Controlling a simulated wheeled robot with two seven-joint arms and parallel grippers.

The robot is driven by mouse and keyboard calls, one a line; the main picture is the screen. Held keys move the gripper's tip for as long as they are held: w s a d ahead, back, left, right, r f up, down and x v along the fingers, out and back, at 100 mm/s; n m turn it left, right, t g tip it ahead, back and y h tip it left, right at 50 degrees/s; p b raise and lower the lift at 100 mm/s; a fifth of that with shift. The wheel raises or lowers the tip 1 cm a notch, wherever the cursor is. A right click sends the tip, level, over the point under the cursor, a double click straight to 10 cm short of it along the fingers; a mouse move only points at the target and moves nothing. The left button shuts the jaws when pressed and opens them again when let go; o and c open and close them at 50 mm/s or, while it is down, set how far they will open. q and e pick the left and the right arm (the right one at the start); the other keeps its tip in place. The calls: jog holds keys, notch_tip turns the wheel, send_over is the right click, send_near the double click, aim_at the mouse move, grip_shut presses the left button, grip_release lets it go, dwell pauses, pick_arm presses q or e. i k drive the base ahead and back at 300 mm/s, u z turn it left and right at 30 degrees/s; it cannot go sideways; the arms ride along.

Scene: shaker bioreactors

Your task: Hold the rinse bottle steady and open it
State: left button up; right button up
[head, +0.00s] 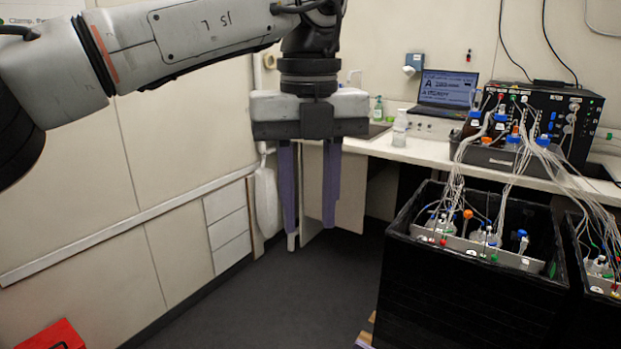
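A small whitish, translucent bottle (399,129) stands upright on the bench, left of the laptop and nearer the bench's front edge. It may be the rinse bottle, but it is too small to tell for sure. My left gripper (310,228) hangs in the middle of the view with its two purple fingers pointing down. The fingers are apart with nothing between them. The gripper shows to the left of the bottle and apart from it. My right gripper is out of view.
A bottle with a green part (378,108) stands by the sink. A laptop (447,92) and a black control unit (545,115) with many tubes sit on the white bench (430,152). A black shaker box (470,300) stands in front. Grey floor (290,300) is clear at centre.

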aim_at(401, 126)
jog(key=u, duration=0.45)
jog(key=i, duration=3.05)
jog(key=z, duration=0.55)
jog(key=i, duration=1.75)
jog(key=z, duration=1.8)
jog(key=i, duration=0.65)
jog(key=z, duration=0.4)
